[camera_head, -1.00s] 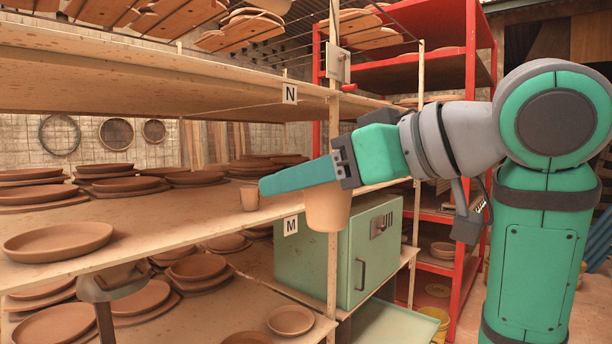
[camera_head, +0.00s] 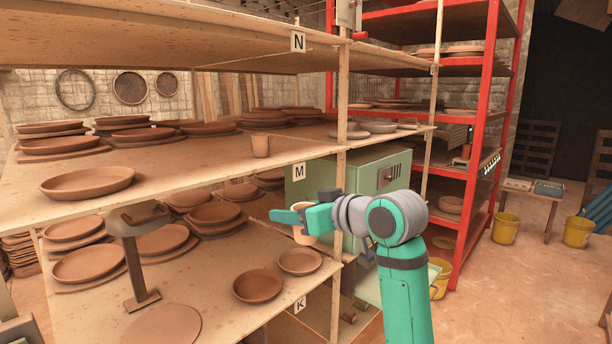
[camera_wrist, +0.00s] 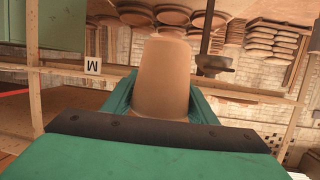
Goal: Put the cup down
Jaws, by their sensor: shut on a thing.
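A plain tan clay cup (camera_head: 305,236) is held in my gripper (camera_head: 291,216). My gripper is shut on it, with a green finger on each side in the wrist view, where the cup (camera_wrist: 163,80) fills the middle. In the head view the cup hangs below the fingers, partly hidden by them.
A wooden post (camera_head: 341,120) and a green cabinet (camera_head: 375,172) are close to my gripper. Bowls (camera_head: 257,286) lie on the K shelf's right part, and a large dish (camera_head: 87,184) on the M shelf.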

